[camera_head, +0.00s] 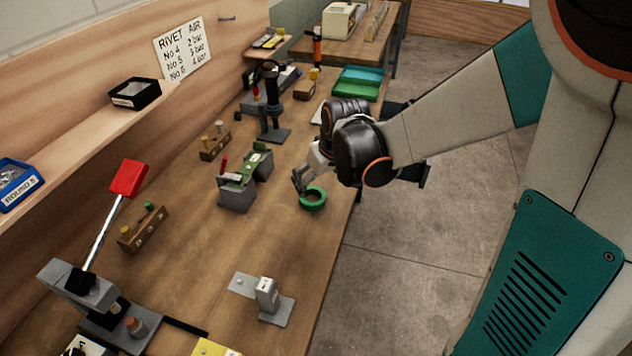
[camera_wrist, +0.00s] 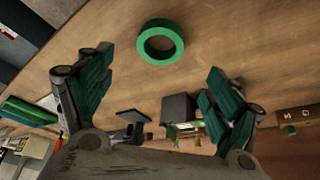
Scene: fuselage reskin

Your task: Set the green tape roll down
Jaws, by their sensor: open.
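The green tape roll (camera_head: 313,199) lies flat on the wooden bench near its right edge in the head view. In the wrist view the tape roll (camera_wrist: 160,41) lies alone on the wood, beyond the fingertips. My gripper (camera_head: 299,182) is just behind and to the left of the roll in the head view. In the wrist view my gripper (camera_wrist: 152,82) has its two green-padded fingers spread wide with nothing between them. The roll appears clear of both fingers.
A grey vise (camera_head: 237,196) stands left of the roll on the bench (camera_head: 180,265). A lever press (camera_head: 95,290) and a small grey stand (camera_head: 268,295) are nearer. Green and blue trays (camera_head: 358,85) lie farther back. Bare wood surrounds the roll; the bench edge is close on its right.

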